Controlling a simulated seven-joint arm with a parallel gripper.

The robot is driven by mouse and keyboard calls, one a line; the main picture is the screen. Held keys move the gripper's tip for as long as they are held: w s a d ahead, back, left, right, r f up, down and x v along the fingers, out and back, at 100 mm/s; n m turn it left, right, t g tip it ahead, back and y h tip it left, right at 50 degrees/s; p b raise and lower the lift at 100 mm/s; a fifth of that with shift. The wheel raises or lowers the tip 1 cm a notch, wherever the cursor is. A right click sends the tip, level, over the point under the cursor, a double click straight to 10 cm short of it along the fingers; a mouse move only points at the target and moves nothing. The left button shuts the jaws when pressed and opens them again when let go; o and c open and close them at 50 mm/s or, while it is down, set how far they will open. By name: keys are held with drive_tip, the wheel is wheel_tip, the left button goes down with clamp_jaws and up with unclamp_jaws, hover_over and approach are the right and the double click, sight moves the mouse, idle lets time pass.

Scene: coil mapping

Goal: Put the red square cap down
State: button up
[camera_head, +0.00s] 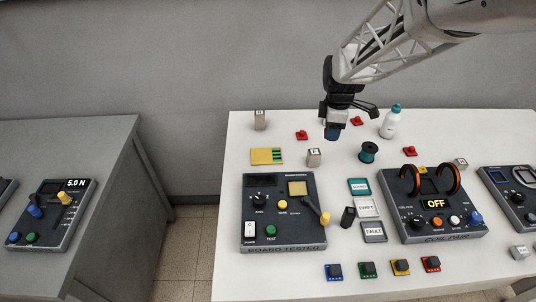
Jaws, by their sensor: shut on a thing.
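My gripper (332,133) is in the air over the back part of the white table. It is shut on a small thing. Its tip looks dark blue, and I see no red between the fingers, so I cannot make out what is held. Three small red pieces lie on the table around it: one to the left (301,135), one just right behind the gripper (357,121) and one farther right (409,151). I cannot tell whether any is the red square cap.
The board tester (285,215) and a coil unit (437,208) stand in front. A white bottle (390,121), a green spool (369,152), grey blocks (314,157) and a yellow card (267,156) are near the gripper. The table's (240,128) back left is mostly clear.

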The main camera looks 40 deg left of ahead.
drive_tip(key=s+a+n, duration=0.1)
drive_tip(key=s+a, duration=0.3)
drive_tip(key=a, duration=0.5)
drive_tip(key=s+a+n, duration=0.1)
drive_tip(key=s+a, duration=0.4)
drive_tip(key=a, duration=0.5)
hover_over(266, 155)
wheel_tip(266, 155, down, 4)
drive_tip(key=shift+f, duration=0.55)
drive_tip(key=shift+d, duration=0.1)
drive_tip(key=shift+f, duration=3.1)
drive_tip(key=shift+f, duration=0.1)
drive_tip(key=shift+f, duration=1.8)
drive_tip(key=shift+f, duration=0.1)
